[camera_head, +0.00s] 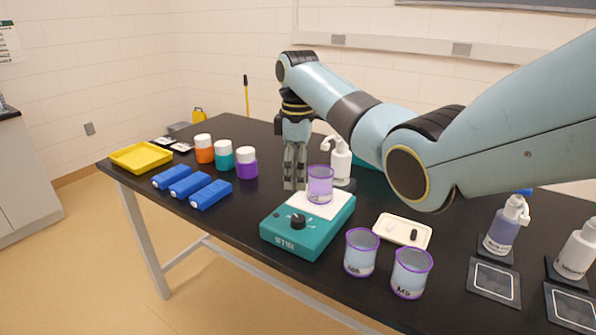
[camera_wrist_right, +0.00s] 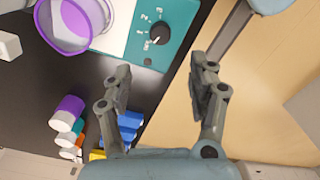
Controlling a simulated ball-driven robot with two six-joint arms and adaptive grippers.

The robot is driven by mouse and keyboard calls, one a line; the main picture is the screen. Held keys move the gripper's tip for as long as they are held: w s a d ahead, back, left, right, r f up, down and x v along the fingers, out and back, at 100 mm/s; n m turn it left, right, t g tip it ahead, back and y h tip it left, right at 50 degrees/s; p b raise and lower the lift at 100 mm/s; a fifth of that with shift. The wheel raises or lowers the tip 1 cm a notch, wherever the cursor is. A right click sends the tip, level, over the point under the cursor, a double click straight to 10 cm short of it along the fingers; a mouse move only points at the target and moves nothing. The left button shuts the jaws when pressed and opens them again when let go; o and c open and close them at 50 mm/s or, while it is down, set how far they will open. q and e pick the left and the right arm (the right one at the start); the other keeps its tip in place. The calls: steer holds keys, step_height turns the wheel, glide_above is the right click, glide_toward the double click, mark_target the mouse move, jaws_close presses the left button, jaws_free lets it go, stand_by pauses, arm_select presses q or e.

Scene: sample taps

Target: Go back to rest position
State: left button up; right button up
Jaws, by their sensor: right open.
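My right gripper (camera_head: 294,182) points down just left of a purple-rimmed beaker (camera_head: 320,186). The beaker stands on the white plate of the teal stirrer (camera_head: 289,240). In the right wrist view my right gripper (camera_wrist_right: 160,78) has its fingers apart, with nothing between them. The beaker (camera_wrist_right: 66,22) and part of the stirrer (camera_wrist_right: 170,45) with its dial show at the top of that view, clear of the fingers. My left gripper is not in view.
Blue boxes (camera_head: 190,187), orange, teal and purple jars (camera_head: 224,156) and a yellow tray (camera_head: 141,157) lie left. Two more beakers (camera_head: 361,252) (camera_head: 411,273) and a white tray (camera_head: 403,231) stand right of the stirrer. Pump bottles (camera_head: 503,228) stand farther right. The table's front edge is near.

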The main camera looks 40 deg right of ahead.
stand_by(0.5)
